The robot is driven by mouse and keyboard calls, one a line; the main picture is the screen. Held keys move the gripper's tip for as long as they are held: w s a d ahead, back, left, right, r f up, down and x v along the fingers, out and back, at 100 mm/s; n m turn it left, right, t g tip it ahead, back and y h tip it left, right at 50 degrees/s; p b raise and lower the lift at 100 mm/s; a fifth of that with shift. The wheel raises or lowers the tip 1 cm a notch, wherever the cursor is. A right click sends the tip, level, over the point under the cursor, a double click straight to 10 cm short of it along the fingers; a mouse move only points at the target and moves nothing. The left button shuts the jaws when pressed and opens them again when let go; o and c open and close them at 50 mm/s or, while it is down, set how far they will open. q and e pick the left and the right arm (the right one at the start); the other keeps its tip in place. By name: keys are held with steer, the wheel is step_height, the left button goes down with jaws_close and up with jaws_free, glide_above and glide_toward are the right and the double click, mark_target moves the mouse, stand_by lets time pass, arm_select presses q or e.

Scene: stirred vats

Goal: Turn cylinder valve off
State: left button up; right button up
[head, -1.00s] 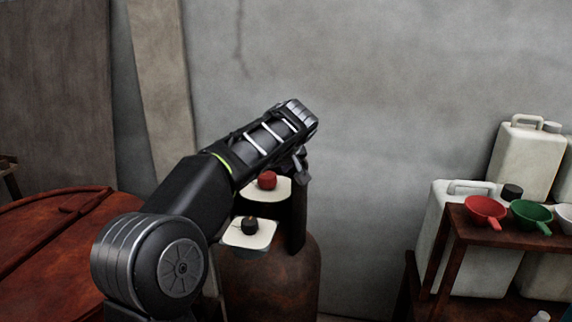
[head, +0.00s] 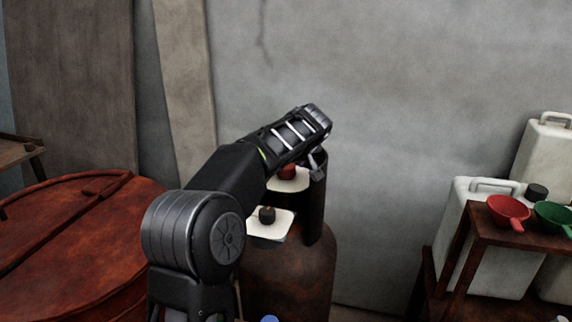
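A rusty brown cylinder (head: 290,275) stands upright near the middle, with a dark curved guard (head: 316,205) rising at its top right. A red knob (head: 287,172) on a white plate (head: 290,186) shows at its top, partly hidden by my arm. A black knob (head: 267,214) sits on a nearer white plate (head: 272,229). Which knob is the valve is not clear. My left gripper (head: 317,169) is above the guard's upper edge, just right of the red knob. Its fingers are small and mostly hidden, and I cannot see whether they touch anything. My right gripper is out of view.
A rusty round vat lid (head: 75,235) fills the lower left. At right, a brown shelf (head: 500,235) carries a red funnel (head: 508,211) and a green funnel (head: 553,215), with white jerrycans (head: 474,215) behind. A grey wall (head: 400,80) closes the back.

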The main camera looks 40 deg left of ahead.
arm_select(q)
steer(key=shift+x, duration=1)
steer(key=shift+c, duration=0.3)
steer(key=c, duration=1.3)
